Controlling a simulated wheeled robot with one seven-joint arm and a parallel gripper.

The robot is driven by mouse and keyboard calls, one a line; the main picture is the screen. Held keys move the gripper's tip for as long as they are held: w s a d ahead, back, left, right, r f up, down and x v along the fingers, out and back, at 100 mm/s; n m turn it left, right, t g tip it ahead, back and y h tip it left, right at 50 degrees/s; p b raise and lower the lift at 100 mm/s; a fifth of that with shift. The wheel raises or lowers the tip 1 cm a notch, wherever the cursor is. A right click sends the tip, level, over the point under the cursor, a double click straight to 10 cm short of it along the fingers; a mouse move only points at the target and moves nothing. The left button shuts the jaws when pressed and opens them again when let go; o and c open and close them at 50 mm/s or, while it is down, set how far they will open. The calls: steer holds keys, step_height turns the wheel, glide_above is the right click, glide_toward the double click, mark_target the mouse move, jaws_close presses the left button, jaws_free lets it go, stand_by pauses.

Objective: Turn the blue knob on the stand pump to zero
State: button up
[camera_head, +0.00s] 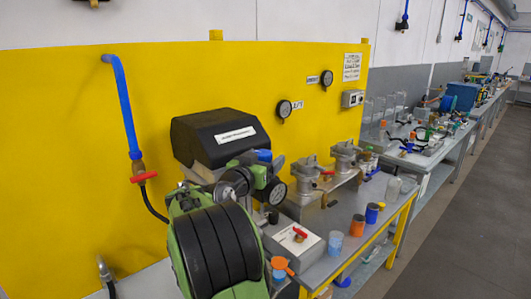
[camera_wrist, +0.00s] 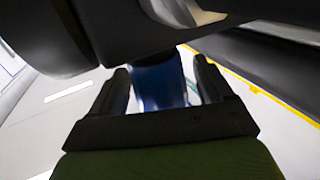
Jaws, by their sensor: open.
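A grey box with a red switch (camera_head: 299,234) and several cups crowd the bench. The floor at right is clear.

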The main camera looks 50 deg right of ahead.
steer(key=shift+w+d, duration=0.15)
steer(key=shift+d, duration=0.55)
steer(key=c, duration=1)
steer(key=shift+t, duration=0.3)
